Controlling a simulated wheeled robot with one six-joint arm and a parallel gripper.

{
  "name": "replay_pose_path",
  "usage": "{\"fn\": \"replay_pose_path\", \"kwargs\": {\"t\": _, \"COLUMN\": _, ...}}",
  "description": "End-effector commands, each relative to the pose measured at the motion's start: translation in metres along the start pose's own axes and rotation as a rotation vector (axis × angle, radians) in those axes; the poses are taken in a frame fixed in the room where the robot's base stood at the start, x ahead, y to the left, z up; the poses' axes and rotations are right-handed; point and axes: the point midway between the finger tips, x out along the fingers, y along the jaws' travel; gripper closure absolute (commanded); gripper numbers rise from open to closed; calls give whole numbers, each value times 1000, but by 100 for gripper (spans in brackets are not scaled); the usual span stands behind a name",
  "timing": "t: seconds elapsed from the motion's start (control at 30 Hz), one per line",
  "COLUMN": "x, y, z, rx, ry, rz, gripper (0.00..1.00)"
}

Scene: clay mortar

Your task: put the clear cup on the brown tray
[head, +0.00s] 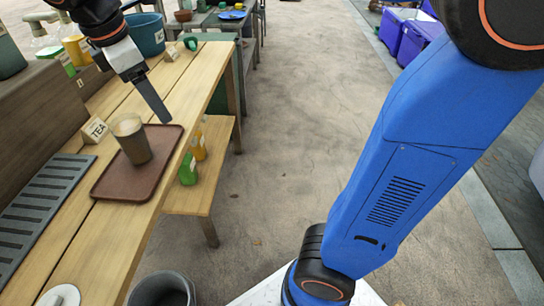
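The clear cup (130,138), see-through with a brownish tint, appears to stand on the brown tray (124,184), toward its far left part. Its slight lean may come from the camera angle. The tray lies flat on the wooden table near its right edge. My gripper (157,105) is above and to the right of the cup, pointing down, with a gap between it and the cup. Only one dark finger shows clearly, so I cannot tell its opening. No object shows in it.
A TEA sign (96,129) stands behind the tray, and a dark slatted mat (40,205) lies left of it. Green and orange bottles (188,170) sit on the lower bench at right. A blue bucket (145,35) stands farther back. A grey bin (163,290) is in front.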

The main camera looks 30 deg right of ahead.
Motion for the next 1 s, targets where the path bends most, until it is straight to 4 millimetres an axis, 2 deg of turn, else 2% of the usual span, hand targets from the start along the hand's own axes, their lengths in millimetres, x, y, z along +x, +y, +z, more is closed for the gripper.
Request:
{"fn": "replay_pose_path", "kwargs": {"t": 0.03, "x": 9, "y": -10, "z": 22, "rx": 98, "ry": 22, "rz": 1, "gripper": 28}}
{"fn": "replay_pose_path", "kwargs": {"t": 0.2, "x": 41, "y": -46, "z": 73, "rx": 423, "ry": 94, "rz": 6, "gripper": 28}}
{"fn": "replay_pose_path", "kwargs": {"t": 0.43, "x": 87, "y": -104, "z": 122, "rx": 873, "ry": 190, "rz": 10, "gripper": 28}}
{"fn": "replay_pose_path", "kwargs": {"t": 0.7, "x": 141, "y": -171, "z": 151, "rx": 1378, "ry": 300, "rz": 20, "gripper": 28}}
{"fn": "replay_pose_path", "kwargs": {"t": 0.87, "x": 162, "y": -194, "z": 156, "rx": 1564, "ry": 343, "rz": 24, "gripper": 28}}
{"fn": "replay_pose_path", "kwargs": {"t": 1.0, "x": 169, "y": -201, "z": 157, "rx": 1628, "ry": 359, "rz": 26, "gripper": 28}}
